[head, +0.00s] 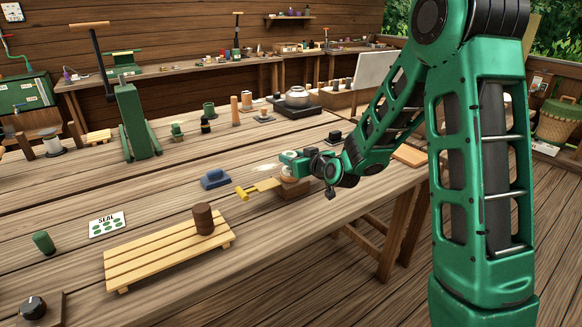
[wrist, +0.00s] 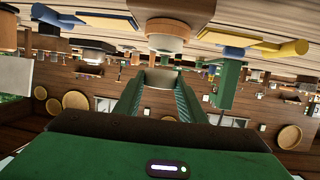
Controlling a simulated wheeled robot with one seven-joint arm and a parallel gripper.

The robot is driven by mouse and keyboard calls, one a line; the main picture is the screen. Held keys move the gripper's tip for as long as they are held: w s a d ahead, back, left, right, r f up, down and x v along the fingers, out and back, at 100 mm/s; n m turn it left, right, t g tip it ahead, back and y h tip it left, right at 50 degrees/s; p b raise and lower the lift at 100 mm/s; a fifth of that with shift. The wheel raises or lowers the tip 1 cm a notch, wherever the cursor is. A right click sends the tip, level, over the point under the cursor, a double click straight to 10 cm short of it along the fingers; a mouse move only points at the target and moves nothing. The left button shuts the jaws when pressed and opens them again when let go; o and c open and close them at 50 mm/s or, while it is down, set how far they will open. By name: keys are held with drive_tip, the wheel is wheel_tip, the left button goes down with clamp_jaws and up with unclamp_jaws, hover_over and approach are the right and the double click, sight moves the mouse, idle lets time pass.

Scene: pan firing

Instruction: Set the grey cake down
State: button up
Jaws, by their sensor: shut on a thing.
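My gripper (head: 292,160) is level and low over the middle of the bench, near its front edge. In the wrist view, which is upside down, my gripper (wrist: 160,88) has its two green fingers closed on a greyish piece, which I take to be the grey cake (wrist: 160,78). In the head view the cake is hidden by the gripper or too small to make out. A brown block (head: 292,194) with a pale round top stands just below the gripper. I cannot tell whether the held piece touches it.
A yellow-handled tool (head: 258,187) and a blue iron-shaped tool (head: 215,178) lie left of the gripper. A slatted wooden rack (head: 150,262) carries a brown cylinder (head: 203,218). A green press (head: 135,125) stands at the back.

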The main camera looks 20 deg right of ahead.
drive_tip(key=shift+f, duration=1.35)
drive_tip(key=o, duration=1)
drive_tip(key=shift+f, duration=0.1)
drive_tip(key=shift+o, duration=0.2)
drive_tip(key=shift+s, duration=0.1)
